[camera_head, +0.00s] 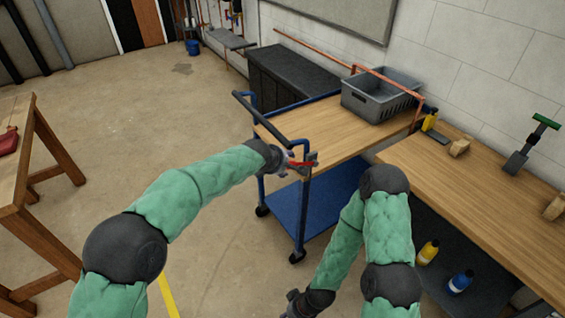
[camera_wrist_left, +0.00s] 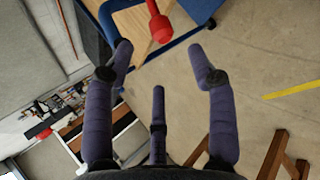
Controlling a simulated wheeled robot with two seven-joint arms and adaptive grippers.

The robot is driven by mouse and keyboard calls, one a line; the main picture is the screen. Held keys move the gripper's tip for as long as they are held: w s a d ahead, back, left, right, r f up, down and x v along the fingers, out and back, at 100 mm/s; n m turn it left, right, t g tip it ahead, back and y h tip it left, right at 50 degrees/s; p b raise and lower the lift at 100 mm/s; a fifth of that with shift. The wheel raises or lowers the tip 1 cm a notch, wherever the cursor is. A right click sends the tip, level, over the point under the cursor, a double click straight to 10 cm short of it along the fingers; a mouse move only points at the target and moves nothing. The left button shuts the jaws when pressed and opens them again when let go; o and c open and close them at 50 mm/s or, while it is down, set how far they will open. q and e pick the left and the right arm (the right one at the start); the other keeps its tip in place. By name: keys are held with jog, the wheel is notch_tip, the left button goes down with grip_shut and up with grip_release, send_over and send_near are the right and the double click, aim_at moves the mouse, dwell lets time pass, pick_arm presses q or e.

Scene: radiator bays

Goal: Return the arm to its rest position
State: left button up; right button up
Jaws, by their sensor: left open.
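My left arm reaches in from the left in the head view, with its gripper (camera_head: 285,160) at the near corner of the blue cart. In the left wrist view the left gripper (camera_wrist_left: 160,62) is open, its purple fingers spread with nothing between them. A red object (camera_head: 302,164) shows just beyond it at the cart's corner. It also appears beyond the fingertips in the left wrist view (camera_wrist_left: 159,25), apart from them. My right arm bends downward at the lower right, and its gripper (camera_head: 298,303) hangs near the bottom edge, its fingers too unclear to read.
The blue cart (camera_head: 330,205) has a wooden top (camera_head: 320,130) carrying a grey crate (camera_head: 380,95). A wooden workbench (camera_head: 480,190) stands at right, with bottles (camera_head: 428,252) beneath. Another wooden table (camera_head: 20,165) is at left. Open floor (camera_head: 130,130) lies between.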

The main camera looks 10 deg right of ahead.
dwell(0.3)
pick_arm(q)
jog(key=s+a+f+m+g, duration=0.1)
jog(key=s+a+f+m, duration=0.15)
jog(key=a+f, duration=0.4)
jog(key=s+a+f+m+g, duration=0.1)
jog(key=s+a+f+m, duration=0.15)
jog(key=f, duration=0.75)
jog(key=s+a+f+m+g, duration=0.1)
jog(key=s+a+f, duration=0.35)
jog(key=f, duration=0.35)
jog(key=s+a+f+m+g, duration=0.1)
jog(key=s+a+f, duration=0.3)
jog(key=s, duration=0.4)
jog(key=s+a+f+m+g, duration=0.1)
jog(key=s+a+f+m, duration=0.2)
jog(key=s, duration=0.6)
jog(key=s+a+f+m+g+y, duration=0.1)
jog(key=s+a+f+m, duration=0.2)
jog(key=s+a+f, duration=0.2)
jog(key=s, duration=0.3)
jog(key=shift+s+g, duration=0.3)
jog(key=shift+s, duration=0.05)
